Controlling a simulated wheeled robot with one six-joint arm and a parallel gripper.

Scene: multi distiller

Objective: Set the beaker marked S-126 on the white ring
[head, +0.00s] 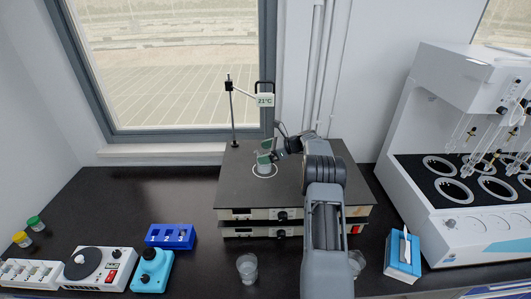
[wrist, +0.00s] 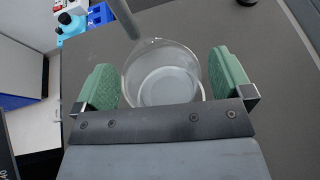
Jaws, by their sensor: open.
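A clear glass beaker (wrist: 165,62) stands between the two green fingers of my gripper (wrist: 166,82) in the wrist view. The fingers are apart, with a gap showing on each side of the glass. In the head view, my gripper (head: 268,157) is low over the white ring (head: 264,177) on the dark top of the hot plate (head: 238,168). The beaker there is mostly hidden behind the fingers and appears to stand within the ring. No S-126 marking is readable on it.
A stand with a 21°C display (head: 265,100) rises behind the ring; its rod passes close to the beaker. Other beakers stand on the counter at front (head: 247,268) and beside my arm (head: 357,262). A tissue box (head: 402,260) and white distiller (head: 455,225) are right.

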